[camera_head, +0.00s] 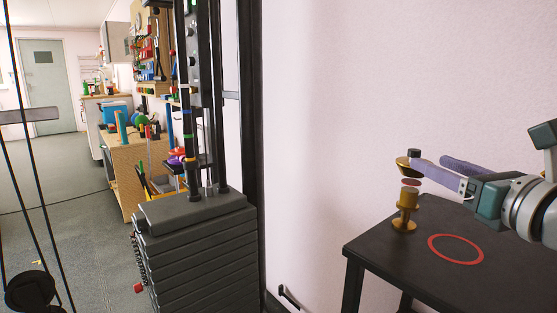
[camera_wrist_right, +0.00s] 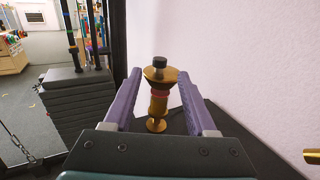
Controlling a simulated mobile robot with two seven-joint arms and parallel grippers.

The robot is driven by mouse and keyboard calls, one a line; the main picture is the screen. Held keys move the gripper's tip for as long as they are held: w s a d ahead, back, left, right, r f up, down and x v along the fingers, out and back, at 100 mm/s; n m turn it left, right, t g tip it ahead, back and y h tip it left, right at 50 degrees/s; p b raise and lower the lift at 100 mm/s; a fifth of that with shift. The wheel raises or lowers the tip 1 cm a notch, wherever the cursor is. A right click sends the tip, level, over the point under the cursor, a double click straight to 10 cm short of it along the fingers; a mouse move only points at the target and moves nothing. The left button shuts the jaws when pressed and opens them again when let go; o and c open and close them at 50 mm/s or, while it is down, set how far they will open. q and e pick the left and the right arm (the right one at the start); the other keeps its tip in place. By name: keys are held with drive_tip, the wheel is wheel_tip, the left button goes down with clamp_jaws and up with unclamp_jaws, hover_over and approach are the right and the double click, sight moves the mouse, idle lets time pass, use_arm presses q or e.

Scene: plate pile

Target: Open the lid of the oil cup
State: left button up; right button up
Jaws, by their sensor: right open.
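The brass oil cup (camera_head: 405,207) stands upright on the black table (camera_head: 380,247). Its wide brass lid (camera_head: 403,167) has a black knob (camera_head: 414,153) on top. A reddish band shows between lid and lower body; I cannot tell whether the lid touches it. In the right wrist view the oil cup (camera_wrist_right: 158,106) stands between the purple fingers, with space on both sides. My right gripper (camera_head: 430,160) comes in from the right at lid height. It is open and empty; it also shows in the right wrist view (camera_wrist_right: 159,75). My left gripper is not in view.
A red ring (camera_head: 456,249) is marked on the table, right of the cup. A pale wall (camera_head: 340,120) stands behind. A dark weight stack (camera_head: 195,240) stands on the left. A small brass-coloured piece (camera_wrist_right: 312,156) shows at the right edge of the wrist view.

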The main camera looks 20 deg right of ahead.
drive_tip(key=w, duration=0.3)
drive_tip(key=w+d+b, duration=0.1)
drive_tip(key=w, duration=0.5)
drive_tip(key=shift+d, duration=0.3)
clamp_jaws()
idle(0.4)
